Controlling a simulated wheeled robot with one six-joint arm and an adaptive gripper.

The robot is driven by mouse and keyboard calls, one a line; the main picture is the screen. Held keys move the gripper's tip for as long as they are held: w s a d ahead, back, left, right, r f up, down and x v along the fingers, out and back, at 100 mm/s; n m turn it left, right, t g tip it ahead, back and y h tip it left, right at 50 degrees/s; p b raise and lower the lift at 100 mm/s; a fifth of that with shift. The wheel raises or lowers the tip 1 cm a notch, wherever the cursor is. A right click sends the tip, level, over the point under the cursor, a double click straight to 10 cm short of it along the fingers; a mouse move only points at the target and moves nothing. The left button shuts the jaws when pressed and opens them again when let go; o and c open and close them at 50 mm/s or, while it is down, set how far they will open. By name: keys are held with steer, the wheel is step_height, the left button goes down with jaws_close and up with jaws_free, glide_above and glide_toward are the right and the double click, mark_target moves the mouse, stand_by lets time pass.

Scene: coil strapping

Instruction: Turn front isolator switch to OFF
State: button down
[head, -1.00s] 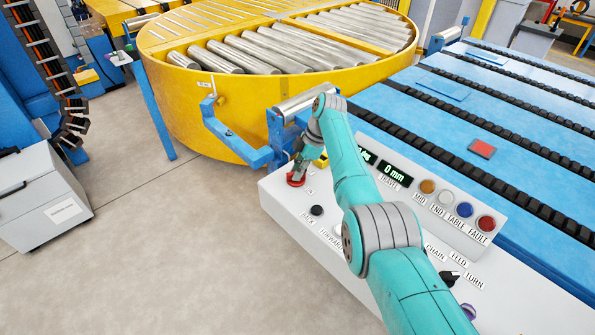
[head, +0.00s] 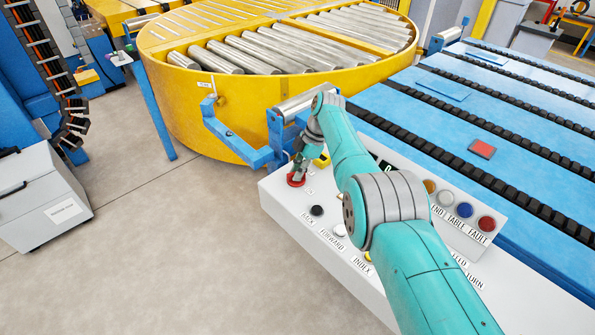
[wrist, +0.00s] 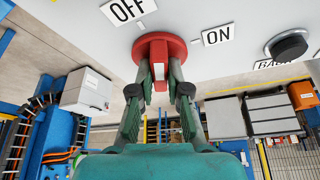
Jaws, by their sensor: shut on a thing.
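The front isolator switch is a red round knob (wrist: 150,48) with a pale mark, on the white control console (head: 285,210). It also shows in the head view as a red disc (head: 296,180) at the console's left end. In the wrist view an OFF label (wrist: 128,10) is up and left of the knob, and an ON label (wrist: 218,36) is to its right. My gripper (wrist: 160,72) has its two fingers closed on the knob's grip, one on each side. The fingers hide part of the grip. The pale mark points down between the fingers.
A black push button (head: 317,210) labelled BACK sits beside the switch, with other buttons further along the console. A yellow roller turntable (head: 200,110) and a blue bracket (head: 240,147) stand close behind. A grey cabinet (head: 40,200) stands left; the floor between is clear.

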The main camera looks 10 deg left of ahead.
steer(key=c, duration=1.1)
jaws_free()
steer(key=shift+c, duration=0.2)
steer(key=v, duration=1.2)
